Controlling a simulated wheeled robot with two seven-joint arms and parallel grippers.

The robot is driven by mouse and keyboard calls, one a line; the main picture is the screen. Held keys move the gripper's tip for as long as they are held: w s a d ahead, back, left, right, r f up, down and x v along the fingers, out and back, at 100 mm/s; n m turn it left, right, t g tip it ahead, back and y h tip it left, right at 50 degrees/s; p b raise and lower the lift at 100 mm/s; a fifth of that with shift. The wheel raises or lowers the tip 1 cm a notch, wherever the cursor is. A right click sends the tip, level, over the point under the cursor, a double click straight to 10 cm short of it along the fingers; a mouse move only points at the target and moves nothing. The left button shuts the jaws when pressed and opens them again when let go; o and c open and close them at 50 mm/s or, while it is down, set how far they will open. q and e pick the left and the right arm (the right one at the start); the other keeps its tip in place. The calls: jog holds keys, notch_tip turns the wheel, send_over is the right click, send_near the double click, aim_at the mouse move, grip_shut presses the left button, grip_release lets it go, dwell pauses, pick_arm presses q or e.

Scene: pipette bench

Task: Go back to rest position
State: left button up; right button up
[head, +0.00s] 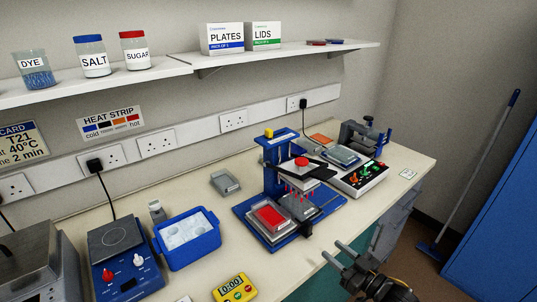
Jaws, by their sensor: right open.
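My right gripper (333,250) is at the lower right, in front of the bench's front edge. Its two fingers point up and left toward the bench, apart, with nothing between them. The blue pipetting stand (279,160) is beyond it on the bench, with a red-knobbed head and a row of red tips over grey plates. A red-filled plate (269,217) sits at the stand's front left. The gripper is apart from the stand. My left gripper is not in view.
On the bench (310,262) are a yellow timer (234,289), a blue ice tub (188,242), a blue hotplate (128,262), a grey dish (225,183) and a white device with coloured keys (359,179). A blue cabinet (495,220) stands right. Floor shows between.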

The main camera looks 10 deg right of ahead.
jog(key=s+a+f+m+g+h, duration=0.2)
jog(key=s+f+g+h, duration=0.3)
jog(key=s, duration=0.7)
jog(key=s+a+f+m+g+h, duration=0.1)
jog(key=s+a+f+g+h, duration=0.35)
jog(key=s, duration=0.85)
notch_tip(320, 180, down, 27)
jog(key=s+d+g+y+b, duration=0.1)
jog(key=s+d+g+y, duration=0.1)
jog(key=g, duration=0.3)
jog(key=s+d+f+b, duration=0.1)
jog(key=s+d+f, duration=0.1)
jog(key=s+f, duration=1.4)
jog(key=shift+d+f+g, duration=0.25)
jog(key=shift+f+g, duration=0.1)
jog(key=shift+f, duration=0.3)
